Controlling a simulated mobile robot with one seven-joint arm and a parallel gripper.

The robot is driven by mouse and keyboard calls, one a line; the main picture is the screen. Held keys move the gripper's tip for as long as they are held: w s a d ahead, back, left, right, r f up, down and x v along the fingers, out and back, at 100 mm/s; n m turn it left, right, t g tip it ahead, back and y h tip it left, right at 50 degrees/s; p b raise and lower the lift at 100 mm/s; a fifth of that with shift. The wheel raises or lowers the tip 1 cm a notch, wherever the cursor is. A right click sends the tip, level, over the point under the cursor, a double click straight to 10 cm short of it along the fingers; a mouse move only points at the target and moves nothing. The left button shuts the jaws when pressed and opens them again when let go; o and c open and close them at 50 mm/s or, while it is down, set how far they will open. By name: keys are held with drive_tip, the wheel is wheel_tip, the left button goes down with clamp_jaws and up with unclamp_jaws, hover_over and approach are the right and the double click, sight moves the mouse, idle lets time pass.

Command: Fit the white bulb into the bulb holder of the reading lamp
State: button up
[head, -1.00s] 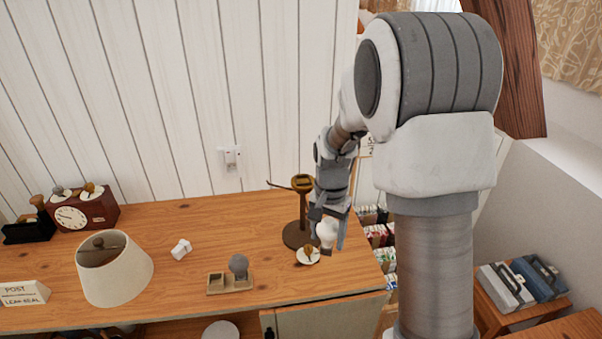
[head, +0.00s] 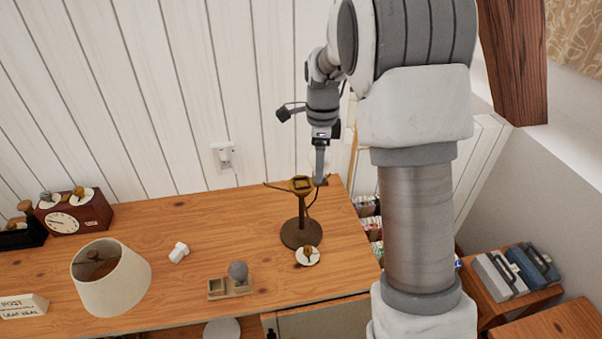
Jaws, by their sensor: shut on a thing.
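The reading lamp (head: 301,209) stands without a shade on the wooden top, a dark brown stem on a round base. Its bulb holder (head: 301,184) is at the top of the stem, with thin arms sticking out to the sides. My gripper (head: 320,178) points down just right of the holder, its fingertips about level with it in the picture. I cannot tell whether fingers or bulb touch the lamp.
An amber bulb on a white disc (head: 308,256) lies in front of the lamp base. A wooden tray (head: 216,289) holds a grey bulb (head: 238,270).

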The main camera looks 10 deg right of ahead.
drive_tip(key=shift+w+a+f+p, duration=0.35)
drive_tip(key=shift+w+a+f, duration=0.1)
drive_tip(key=shift+w+f, duration=0.9)
drive_tip(key=shift+w+a+f+p, duration=0.45)
drive_tip(key=shift+w+f, duration=0.65)
drive_tip(key=shift+f, duration=0.55)
drive_tip(key=shift+w+a+f+p, duration=0.25)
drive_tip(key=shift+w+a+f, duration=0.25)
drive_tip(key=shift+w+f, duration=0.85)
drive_tip(key=o, duration=1.4)
drive_tip(key=shift+s+f, duration=0.15)
drive_tip(key=shift+c, duration=0.2)
